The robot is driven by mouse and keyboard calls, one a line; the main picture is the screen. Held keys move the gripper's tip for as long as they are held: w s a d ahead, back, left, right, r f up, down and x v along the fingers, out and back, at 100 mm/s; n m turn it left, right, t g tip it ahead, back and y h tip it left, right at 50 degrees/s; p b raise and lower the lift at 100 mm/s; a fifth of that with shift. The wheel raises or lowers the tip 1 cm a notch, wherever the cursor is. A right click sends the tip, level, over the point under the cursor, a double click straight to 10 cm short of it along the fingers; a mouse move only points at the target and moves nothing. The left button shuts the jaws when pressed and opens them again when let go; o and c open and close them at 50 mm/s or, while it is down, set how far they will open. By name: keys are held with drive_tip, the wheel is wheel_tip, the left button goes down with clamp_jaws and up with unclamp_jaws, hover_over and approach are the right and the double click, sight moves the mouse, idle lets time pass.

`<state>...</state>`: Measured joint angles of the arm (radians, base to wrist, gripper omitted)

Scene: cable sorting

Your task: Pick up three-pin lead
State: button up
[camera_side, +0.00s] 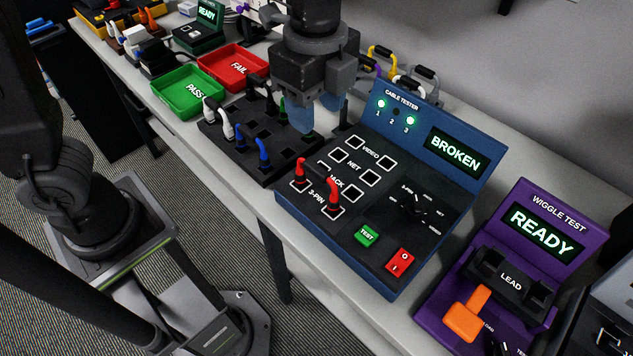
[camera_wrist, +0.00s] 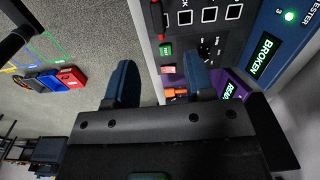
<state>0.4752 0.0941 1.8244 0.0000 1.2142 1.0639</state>
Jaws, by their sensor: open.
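The red three-pin lead (camera_side: 333,194) has two red plugs and a dark middle part. It sits in the sockets marked 3-PIN on the blue cable tester (camera_side: 470,119). The tester reads BROKEN, with lights 1 and 3 lit and 2 dark. My gripper (camera_side: 317,117) is open, with blue fingers, above and behind the lead, near the black rack and the tester's left edge. Nothing shows between the fingers. In the wrist view my gripper (camera_wrist: 160,84) is over the tester's front edge, and a red and black piece at the top is probably part of the lead.
A black rack (camera_side: 285,172) with white, blue and other leads stands left of the tester. Green PASS (camera_side: 173,107) and red FAIL (camera_side: 262,62) trays lie beyond it. A purple wiggle tester (camera_side: 522,195), reading READY, with an orange lever (camera_side: 465,315), is at right.

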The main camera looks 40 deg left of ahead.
sight(317, 167)
wheel_tip(317, 167, down, 14)
drive_tip(key=shift+s+d, duration=0.1)
idle(0.5)
clamp_jaws()
idle(0.4)
